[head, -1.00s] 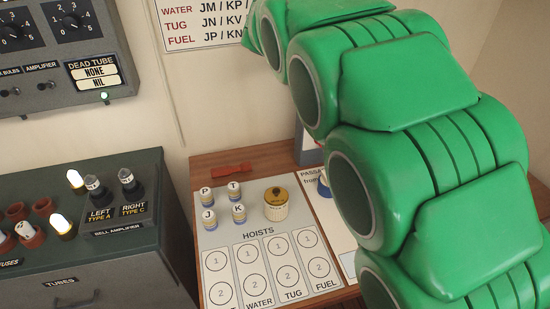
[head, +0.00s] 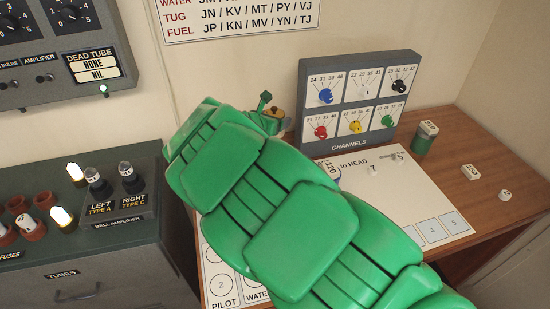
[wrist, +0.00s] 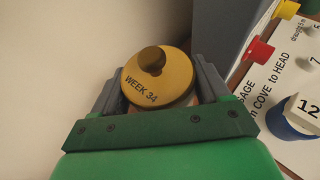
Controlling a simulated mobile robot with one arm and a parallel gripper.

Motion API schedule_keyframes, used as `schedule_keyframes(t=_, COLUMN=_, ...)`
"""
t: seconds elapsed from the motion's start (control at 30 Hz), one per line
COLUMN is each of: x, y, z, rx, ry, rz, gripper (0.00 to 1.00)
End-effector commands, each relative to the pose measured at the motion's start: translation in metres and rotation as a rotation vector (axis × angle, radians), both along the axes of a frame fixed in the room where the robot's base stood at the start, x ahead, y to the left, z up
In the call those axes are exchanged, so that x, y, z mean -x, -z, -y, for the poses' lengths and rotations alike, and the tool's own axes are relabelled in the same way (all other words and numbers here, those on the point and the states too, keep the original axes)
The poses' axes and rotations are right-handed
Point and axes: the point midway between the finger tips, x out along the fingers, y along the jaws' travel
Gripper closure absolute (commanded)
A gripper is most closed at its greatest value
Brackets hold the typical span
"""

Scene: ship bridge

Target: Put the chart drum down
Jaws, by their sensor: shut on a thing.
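The chart drum, a pale cylinder with a gold lid, a brown knob and the words WEEK 34 (wrist: 158,78), is between my gripper's grey fingers in the wrist view. My gripper (wrist: 163,84) is shut on its sides.
The grey channels panel (head: 356,105) with coloured knobs stands close to my gripper's right. The white passage chart (head: 420,205) carries a blue-based numbered piece (head: 327,174). A green cylinder (head: 425,138) stands right of the panel. My arm covers most of the hoists board (head: 222,284).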

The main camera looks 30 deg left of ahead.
Motion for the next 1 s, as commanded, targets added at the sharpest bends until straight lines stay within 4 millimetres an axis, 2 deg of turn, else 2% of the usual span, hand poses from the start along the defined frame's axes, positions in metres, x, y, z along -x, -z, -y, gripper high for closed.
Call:
schedule_keyframes(t=0.5, x=0.005, y=0.055, z=0.006, rx=0.000, ry=0.022, rz=0.000, gripper=0.61)
schedule_keyframes(t=0.67, x=0.005, y=0.065, z=0.006, rx=-0.001, ry=0.022, rz=0.000, gripper=0.61)
schedule_keyframes(t=0.9, x=0.004, y=0.093, z=0.006, rx=-0.002, ry=0.021, rz=0.001, gripper=0.61)
schedule_keyframes(t=1.0, x=0.005, y=0.096, z=0.006, rx=-0.003, ry=0.021, rz=0.002, gripper=0.61)
